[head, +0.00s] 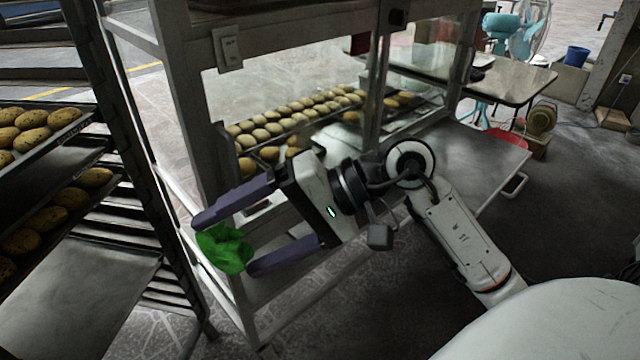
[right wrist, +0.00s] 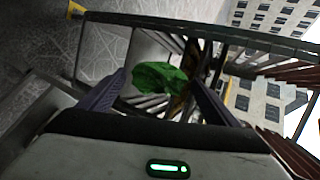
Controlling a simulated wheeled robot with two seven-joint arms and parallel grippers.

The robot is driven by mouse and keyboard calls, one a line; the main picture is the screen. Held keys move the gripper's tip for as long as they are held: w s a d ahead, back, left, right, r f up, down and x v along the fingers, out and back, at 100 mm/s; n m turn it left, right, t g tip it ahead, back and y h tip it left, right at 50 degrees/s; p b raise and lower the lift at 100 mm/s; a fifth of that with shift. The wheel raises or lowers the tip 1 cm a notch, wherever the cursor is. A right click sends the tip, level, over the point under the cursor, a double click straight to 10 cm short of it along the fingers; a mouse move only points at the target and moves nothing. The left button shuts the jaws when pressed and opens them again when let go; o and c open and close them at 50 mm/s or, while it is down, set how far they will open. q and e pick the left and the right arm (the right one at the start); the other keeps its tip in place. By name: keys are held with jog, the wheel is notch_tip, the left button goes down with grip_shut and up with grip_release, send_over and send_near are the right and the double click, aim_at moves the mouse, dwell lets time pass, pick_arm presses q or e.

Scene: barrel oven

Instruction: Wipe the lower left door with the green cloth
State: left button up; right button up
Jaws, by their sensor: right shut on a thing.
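The green cloth (head: 224,248) is a crumpled bright green bundle between the fingertips of my right gripper (head: 228,240). The gripper is shut on it. In the right wrist view the cloth (right wrist: 158,78) sits between the two dark purple fingers. The gripper points left, in front of the left corner post of a metal-framed glass cabinet (head: 225,175). I cannot tell whether the cloth touches the frame. I cannot make out which part is the lower left door. My left gripper does not show.
A rack (head: 160,250) with trays of buns (head: 35,135) stands close at the left. Rows of buns (head: 290,120) lie inside the cabinet. A metal shelf (head: 480,155) juts out at the right. A blue-green fan (head: 520,30) stands at the back right. The floor at the right is open.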

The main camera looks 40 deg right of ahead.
jog(key=w+d+f+m+t+h, duration=0.1)
jog(key=w+d+m+t+h, duration=0.25)
jog(key=d, duration=0.35)
jog(key=w+d+f+m+t+h+b, duration=0.1)
jog(key=w+d+m+t+h, duration=0.25)
jog(key=d, duration=0.35)
jog(key=w+d+f+m+t+h, duration=0.25)
jog(key=d+m+t, duration=0.2)
jog(key=d, duration=0.25)
jog(key=w+r, duration=0.1)
jog(key=w, duration=0.5)
jog(key=shift+a, duration=0.3)
jog(key=shift+w, duration=0.9)
